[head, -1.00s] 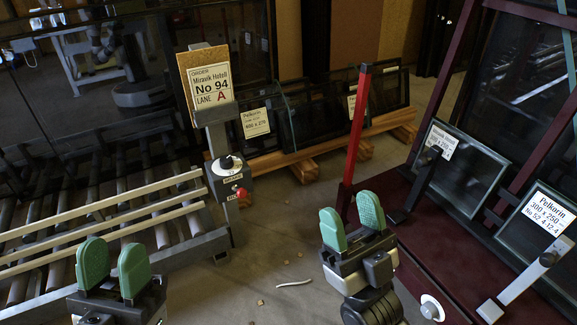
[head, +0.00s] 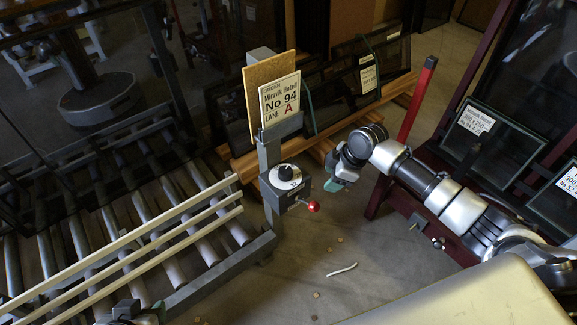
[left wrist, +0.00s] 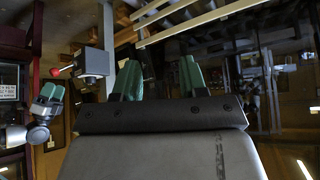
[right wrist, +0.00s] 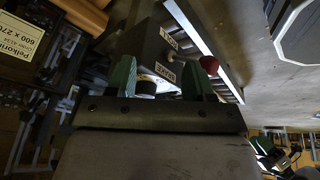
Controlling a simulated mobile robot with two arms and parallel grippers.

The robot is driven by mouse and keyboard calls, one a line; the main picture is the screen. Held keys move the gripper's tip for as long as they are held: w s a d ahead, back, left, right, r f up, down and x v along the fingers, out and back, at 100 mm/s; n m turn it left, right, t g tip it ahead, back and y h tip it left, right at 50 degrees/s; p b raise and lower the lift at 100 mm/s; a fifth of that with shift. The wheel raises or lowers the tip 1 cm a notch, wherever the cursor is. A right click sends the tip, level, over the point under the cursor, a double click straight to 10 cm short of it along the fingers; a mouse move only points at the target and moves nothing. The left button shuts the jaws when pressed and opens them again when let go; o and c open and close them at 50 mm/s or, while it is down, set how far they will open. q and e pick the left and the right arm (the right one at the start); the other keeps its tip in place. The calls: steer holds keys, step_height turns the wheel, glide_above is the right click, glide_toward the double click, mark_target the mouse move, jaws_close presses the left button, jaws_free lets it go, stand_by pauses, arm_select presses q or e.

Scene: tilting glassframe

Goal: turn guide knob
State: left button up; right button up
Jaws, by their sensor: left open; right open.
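The guide knob (head: 285,172) is a black knob on a white dial, on top of a grey control box (head: 290,190) on a post. A red ball lever (head: 313,206) sticks out of the box's side. My right gripper (head: 338,182) is just right of the box, apart from the knob. In the right wrist view the box (right wrist: 160,50) and the white dial (right wrist: 147,88) appear between and beyond its open green fingers (right wrist: 157,78). My left gripper (head: 128,311) is low at the picture's bottom edge; its green fingers (left wrist: 160,80) are open and empty in the left wrist view.
An order board (head: 280,98) reading "No 94, Lane A" stands above the box. A roller conveyor with pale rails (head: 130,238) lies left. A red post (head: 416,100) and dark red rack with glass panes stand right. A white scrap (head: 341,270) lies on open floor.

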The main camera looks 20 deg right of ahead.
mark_target(287, 170)
steer(key=w+a, duration=0.1)
steer(key=a, duration=0.1)
steer(key=w+a+b, duration=0.1)
steer(key=a, duration=0.1)
steer(key=w+a+b, duration=0.1)
steer(key=w+a, duration=0.1)
steer(key=shift+f, duration=0.1)
steer(key=w+a, duration=0.1)
steer(key=a+b, duration=0.1)
steer(key=w+a, duration=0.1)
steer(key=a, duration=0.1)
steer(key=shift+w+f, duration=0.25)
steer(key=shift+w, duration=0.1)
arm_select(q)
steer(key=w+d+r+t+h, duration=0.2)
steer(key=w+d+r+t, duration=0.1)
steer(key=w+r+t, duration=0.4)
steer(key=shift+w+d+r+m+t+h+b, duration=0.35)
steer(key=shift+r+t, duration=0.8)
steer(key=shift+t, duration=0.45)
arm_select(e)
steer(key=shift+a+f, duration=0.1)
steer(key=shift+f, duration=0.15)
steer(key=c, duration=0.6)
